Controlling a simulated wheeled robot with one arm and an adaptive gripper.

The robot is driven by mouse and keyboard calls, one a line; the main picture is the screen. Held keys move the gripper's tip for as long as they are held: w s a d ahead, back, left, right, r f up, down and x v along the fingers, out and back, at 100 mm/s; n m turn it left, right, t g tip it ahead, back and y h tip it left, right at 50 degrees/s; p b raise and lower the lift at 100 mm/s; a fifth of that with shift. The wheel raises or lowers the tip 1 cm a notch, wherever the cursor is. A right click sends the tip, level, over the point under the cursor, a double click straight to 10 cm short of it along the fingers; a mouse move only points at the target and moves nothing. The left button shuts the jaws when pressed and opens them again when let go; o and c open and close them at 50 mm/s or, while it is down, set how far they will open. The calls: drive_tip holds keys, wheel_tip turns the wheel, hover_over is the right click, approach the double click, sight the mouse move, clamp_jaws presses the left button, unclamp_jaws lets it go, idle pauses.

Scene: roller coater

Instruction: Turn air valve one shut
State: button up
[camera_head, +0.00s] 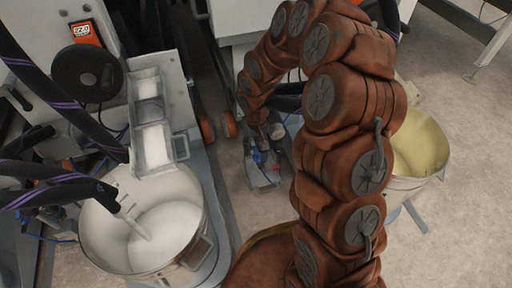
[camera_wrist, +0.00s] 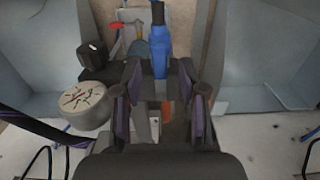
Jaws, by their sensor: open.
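My gripper (camera_wrist: 160,120) is open, its two dark fingers with purple pads spread apart in the wrist view. A blue upright part (camera_wrist: 159,42), perhaps a valve handle, stands just beyond the gap between them, slightly left of centre. A small red lever (camera_wrist: 126,27) is up and to its left. I cannot tell which of these is air valve one. In the head view the blue part (camera_head: 259,157) shows small, low below the end of my arm. My gripper is hard to make out there.
A round gauge (camera_wrist: 83,104) sits close to the left finger. Grey metal walls (camera_wrist: 268,60) flank both sides. A large bucket of white liquid (camera_head: 150,225) stands left in the head view, and a yellowish bucket (camera_head: 420,145) stands right. Open floor lies at the far right.

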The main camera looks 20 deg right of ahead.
drive_tip(key=shift+f, duration=0.35)
clamp_jaws()
idle(0.5)
